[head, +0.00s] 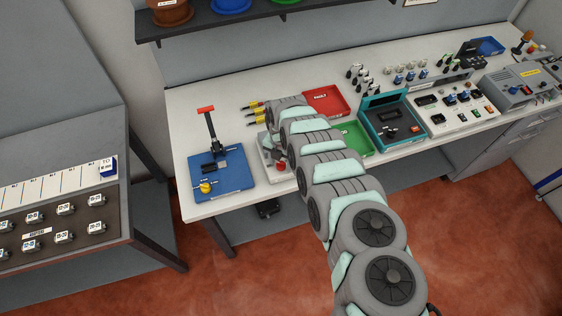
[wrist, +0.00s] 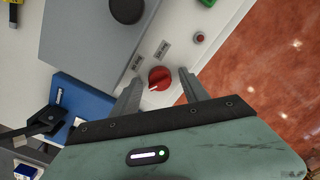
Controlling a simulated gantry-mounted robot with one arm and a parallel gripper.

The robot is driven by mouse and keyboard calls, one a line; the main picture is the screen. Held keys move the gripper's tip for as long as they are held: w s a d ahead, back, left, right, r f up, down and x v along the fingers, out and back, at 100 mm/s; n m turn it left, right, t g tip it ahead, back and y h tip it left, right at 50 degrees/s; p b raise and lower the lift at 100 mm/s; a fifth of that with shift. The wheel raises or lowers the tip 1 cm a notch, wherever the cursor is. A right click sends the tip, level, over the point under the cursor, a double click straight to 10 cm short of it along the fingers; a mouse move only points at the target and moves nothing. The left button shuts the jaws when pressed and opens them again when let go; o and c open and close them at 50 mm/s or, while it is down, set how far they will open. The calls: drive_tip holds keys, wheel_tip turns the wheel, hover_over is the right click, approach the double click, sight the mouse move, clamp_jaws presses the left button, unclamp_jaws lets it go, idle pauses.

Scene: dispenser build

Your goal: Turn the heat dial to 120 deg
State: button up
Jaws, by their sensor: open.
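The heat dial appears to be the red round knob (wrist: 159,77) with a white pointer mark, on a white panel with small labels (wrist: 163,50) beside it. My gripper (wrist: 160,84) is open in the wrist view, with one finger on each side of the red knob. I cannot tell whether the fingers touch it. In the head view a red knob (head: 280,166) shows at the front of the white device (head: 285,184), beside my arm. My arm hides much of that device and the gripper there. The label text is too small to read.
A blue base with a lever press (head: 220,172) stands left of the device. Red (head: 345,107) and green (head: 364,148) trays and a teal unit (head: 386,100) lie to the right. In the wrist view, a black knob (wrist: 127,8) and a small red button (wrist: 200,37) are near.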

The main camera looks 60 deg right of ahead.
clamp_jaws()
idle(0.5)
